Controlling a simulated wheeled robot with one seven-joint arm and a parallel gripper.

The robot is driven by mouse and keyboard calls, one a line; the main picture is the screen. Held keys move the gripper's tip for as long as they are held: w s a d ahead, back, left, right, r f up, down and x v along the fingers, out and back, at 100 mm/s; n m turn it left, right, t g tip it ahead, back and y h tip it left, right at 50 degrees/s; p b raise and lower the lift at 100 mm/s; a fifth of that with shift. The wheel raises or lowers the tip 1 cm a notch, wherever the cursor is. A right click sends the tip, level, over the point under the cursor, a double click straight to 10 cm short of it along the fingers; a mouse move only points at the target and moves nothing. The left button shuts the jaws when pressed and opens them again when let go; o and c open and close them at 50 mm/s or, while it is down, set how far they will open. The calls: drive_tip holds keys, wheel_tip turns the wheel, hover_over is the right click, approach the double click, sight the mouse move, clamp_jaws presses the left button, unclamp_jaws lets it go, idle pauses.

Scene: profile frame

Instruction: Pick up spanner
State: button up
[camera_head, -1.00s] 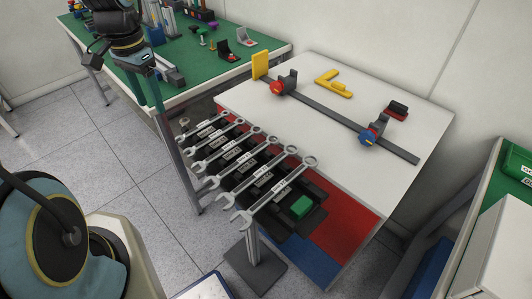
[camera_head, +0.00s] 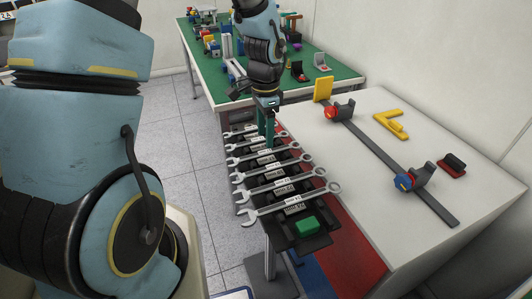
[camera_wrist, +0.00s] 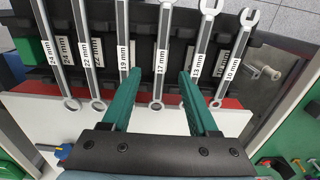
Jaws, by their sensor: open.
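Several silver spanners (camera_head: 288,205) lie side by side on a black rack at the edge of the white table. In the wrist view they carry white size labels, and the 17 mm spanner (camera_wrist: 164,45) is in the middle. My gripper (camera_head: 267,130) is over the far part of the rack, pointing down. In the wrist view, the green fingers of my gripper (camera_wrist: 160,75) are open and apart, with the 17 mm spanner seen between them and nothing gripped. The head view does not clearly show the gap between fingertips and spanners.
The white table (camera_head: 365,175) holds a dark rail (camera_head: 372,155) with clamps and a yellow bracket (camera_head: 390,124). A green block (camera_head: 306,226) sits at the rack's near end. A green-topped bench (camera_head: 215,75) with several small items stands behind.

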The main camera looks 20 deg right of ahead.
sight(265, 151)
drive_tip(key=shift+f+p, duration=0.85)
drive_tip(key=shift+f, duration=1.75)
clamp_jaws()
drive_tip(key=shift+w, duration=0.1)
